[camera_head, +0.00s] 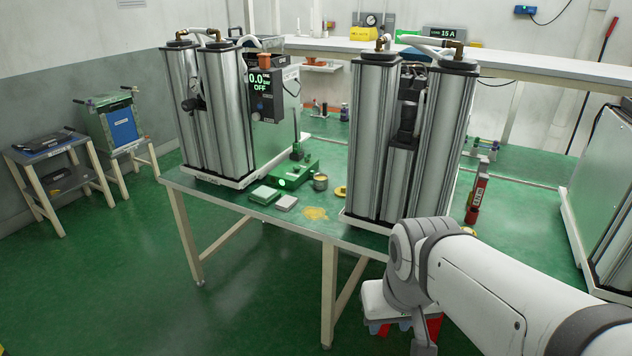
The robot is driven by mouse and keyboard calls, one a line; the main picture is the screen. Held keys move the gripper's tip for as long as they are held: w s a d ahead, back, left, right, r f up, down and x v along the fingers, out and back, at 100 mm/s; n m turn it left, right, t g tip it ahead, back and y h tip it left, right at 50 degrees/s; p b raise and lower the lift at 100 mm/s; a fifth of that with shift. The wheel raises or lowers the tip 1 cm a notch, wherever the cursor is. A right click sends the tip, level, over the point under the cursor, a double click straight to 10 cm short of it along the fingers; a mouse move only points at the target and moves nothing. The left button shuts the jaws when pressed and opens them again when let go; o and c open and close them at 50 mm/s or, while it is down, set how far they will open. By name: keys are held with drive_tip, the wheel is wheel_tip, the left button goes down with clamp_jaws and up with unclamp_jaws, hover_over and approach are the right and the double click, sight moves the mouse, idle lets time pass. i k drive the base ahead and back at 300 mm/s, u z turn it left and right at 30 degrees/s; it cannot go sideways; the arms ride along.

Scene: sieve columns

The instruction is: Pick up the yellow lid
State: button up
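A small yellow disc (341,191), which looks like the yellow lid, lies on the green tabletop. Its right side is partly hidden behind the right-hand metal columns (378,140). A small open can (320,182) stands just left of it. A flat, pale yellow patch (314,214) lies nearer the table's front edge and looks like loose powder. Another small yellowish round thing (468,231) shows just above my arm, partly hidden. My white arm reaches in from the lower right, in front of the table. Its gripper fingers cannot be seen.
Another pair of tall columns (225,115) stands on the left of the green table (258,215). A green device (296,172), small grey-green blocks (264,194) and a red tool (476,195) are on the table. Open green floor (130,270) lies at the left.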

sight(340, 192)
drive_tip(key=u, duration=0.1)
drive_tip(key=k, duration=0.4)
drive_tip(key=z, duration=0.25)
drive_tip(key=i, duration=0.85)
drive_tip(key=u, duration=1.95)
drive_tip(key=i, duration=2.1)
